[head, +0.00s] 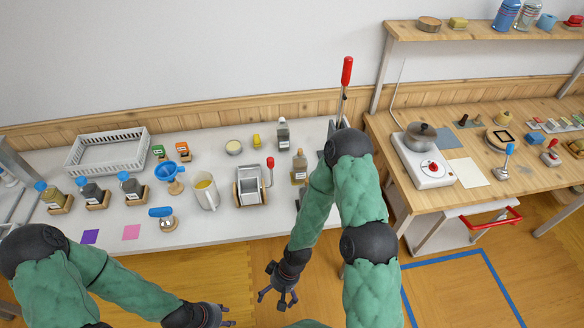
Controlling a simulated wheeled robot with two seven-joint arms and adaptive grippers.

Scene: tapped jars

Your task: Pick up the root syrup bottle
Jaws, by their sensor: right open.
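Two bottles stand at the right part of the white table. The other is a grey bottle (283,135) with a pale label, further back. The labels are too small to read, so I cannot tell which is the root syrup bottle. My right gripper (278,299) is open and empty, in front of the table and well short of both bottles. My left gripper (228,316) is at the bottom edge, partly out of frame, apart from the bottles; its opening is unclear.
Three tapped jars (92,193) stand on wooden stands at the left of the white table (240,226). A blue funnel (170,170), a white jug (205,191) and a metal press (249,187) stand nearer the middle. My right arm passes close beside the amber bottle.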

